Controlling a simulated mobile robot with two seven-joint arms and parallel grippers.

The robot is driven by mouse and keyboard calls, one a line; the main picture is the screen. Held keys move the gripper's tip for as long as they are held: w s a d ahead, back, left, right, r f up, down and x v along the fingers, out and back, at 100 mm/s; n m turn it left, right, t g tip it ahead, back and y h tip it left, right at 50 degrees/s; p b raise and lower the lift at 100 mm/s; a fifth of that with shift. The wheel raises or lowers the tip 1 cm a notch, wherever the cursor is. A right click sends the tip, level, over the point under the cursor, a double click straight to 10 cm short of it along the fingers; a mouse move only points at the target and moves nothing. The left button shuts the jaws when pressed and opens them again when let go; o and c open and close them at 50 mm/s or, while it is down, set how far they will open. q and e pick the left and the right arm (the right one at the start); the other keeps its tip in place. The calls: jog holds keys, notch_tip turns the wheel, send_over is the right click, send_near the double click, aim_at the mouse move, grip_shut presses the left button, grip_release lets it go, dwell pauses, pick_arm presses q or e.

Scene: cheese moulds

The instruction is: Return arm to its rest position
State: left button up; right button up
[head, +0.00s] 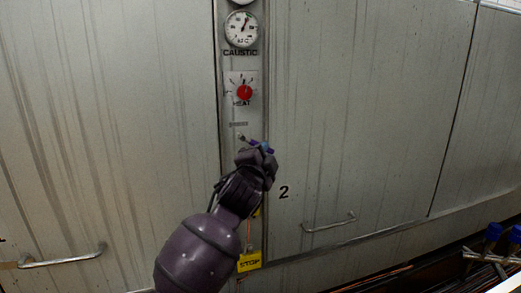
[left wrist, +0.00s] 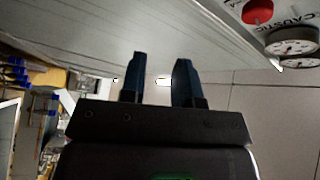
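My left arm rises from the bottom centre of the head view. Its left gripper (head: 262,146) is in front of the narrow control strip, below the red heat knob (head: 244,92). In the left wrist view the two dark blue fingers of the left gripper (left wrist: 160,78) stand apart with nothing between them, so it is open and empty. I cannot tell from these views whether the fingers touch the panel. My right gripper is in neither view.
Large grey metal doors with handles (head: 62,257) (head: 329,222) flank the strip. A caustic gauge (head: 241,29) sits above the knob, and a yellow stop tag (head: 249,262) hangs below. Blue-topped metal fittings (head: 493,232) stand at the lower right.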

pick_arm(q)
jog(key=s+a+f+n+g+y, duration=0.1)
jog(key=s+a+f+n, duration=0.4)
jog(key=f, duration=0.3)
jog(key=s+a+f+n+y, duration=0.1)
jog(key=s+a+f+n, duration=0.3)
jog(key=a+f, duration=0.4)
jog(key=s+a+f+n+g+y, duration=0.1)
jog(key=s+a+f+n, duration=0.35)
jog(key=f, duration=0.45)
jog(key=s+a+f+n+g+y, duration=0.1)
jog(key=s+a+f, duration=0.4)
jog(key=s+f, duration=0.5)
jog(key=s+a+f+n+g+y, duration=0.1)
jog(key=s+a+f+g, duration=0.3)
jog(key=s+f, duration=0.6)
jog(key=s+a+y, duration=0.1)
jog(key=s+a, duration=0.1)
jog(key=s, duration=0.3)
jog(key=shift+n, duration=0.35)
jog(key=shift+a, duration=0.1)
